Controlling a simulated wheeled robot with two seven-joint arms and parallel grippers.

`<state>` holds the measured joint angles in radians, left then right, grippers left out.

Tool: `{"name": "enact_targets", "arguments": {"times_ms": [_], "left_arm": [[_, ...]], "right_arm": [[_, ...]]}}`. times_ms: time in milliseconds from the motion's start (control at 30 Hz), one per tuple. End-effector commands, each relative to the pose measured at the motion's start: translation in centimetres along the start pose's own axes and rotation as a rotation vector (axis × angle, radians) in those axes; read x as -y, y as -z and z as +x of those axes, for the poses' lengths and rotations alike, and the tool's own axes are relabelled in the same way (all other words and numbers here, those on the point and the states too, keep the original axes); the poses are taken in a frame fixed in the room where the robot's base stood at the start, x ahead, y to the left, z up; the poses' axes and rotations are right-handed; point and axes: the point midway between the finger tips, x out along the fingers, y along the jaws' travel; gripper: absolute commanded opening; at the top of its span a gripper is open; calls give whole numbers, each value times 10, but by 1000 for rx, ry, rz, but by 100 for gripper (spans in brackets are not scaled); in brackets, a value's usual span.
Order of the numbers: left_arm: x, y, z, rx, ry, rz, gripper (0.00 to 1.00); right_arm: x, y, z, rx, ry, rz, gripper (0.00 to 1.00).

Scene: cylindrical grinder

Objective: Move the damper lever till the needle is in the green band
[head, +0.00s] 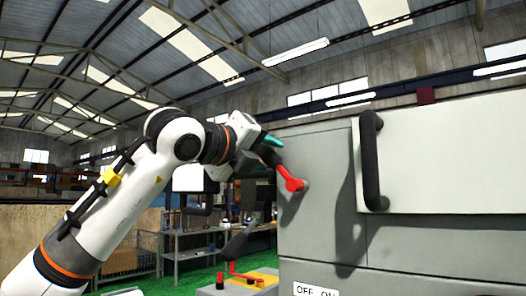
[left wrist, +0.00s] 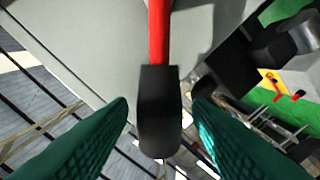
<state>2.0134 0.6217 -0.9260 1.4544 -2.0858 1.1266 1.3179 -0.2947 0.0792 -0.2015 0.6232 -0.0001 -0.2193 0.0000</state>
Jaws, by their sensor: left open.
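The damper lever has a red arm (head: 289,179) on the side of the grey machine cabinet, with its round red hub at the lower right end. In the left wrist view the red rod (left wrist: 158,30) ends in a black grip (left wrist: 158,110). My left gripper (head: 271,150) is at the lever's upper end. Its green fingers are open, one on each side of the black grip, with a visible gap on both sides. No gauge, needle or green band shows in either view. My right gripper is not in view.
The grey cabinet (head: 318,225) fills the right side, with a black bar handle (head: 371,160) on its pale door and an OFF/ON label (head: 316,291) low down. A yellow panel with small red levers (head: 240,278) stands lower left of it. Workbenches (head: 195,245) are farther back.

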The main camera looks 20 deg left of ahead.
Motion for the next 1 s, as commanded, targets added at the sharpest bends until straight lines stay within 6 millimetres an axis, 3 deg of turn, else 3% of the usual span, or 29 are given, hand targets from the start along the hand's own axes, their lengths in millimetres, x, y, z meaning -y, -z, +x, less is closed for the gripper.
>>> {"name": "enact_targets", "arguments": {"times_ms": [133, 400, 633, 1000], "left_arm": [[0, 0, 0, 0, 0, 0, 44], [0, 0, 0, 0, 0, 0, 0], [-2, 0, 0, 1, -1, 24, 0], [-20, -3, 0, 1, 1, 246, 0]], "right_arm": [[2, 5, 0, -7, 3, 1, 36], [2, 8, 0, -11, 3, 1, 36], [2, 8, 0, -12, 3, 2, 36], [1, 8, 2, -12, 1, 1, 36]]}}
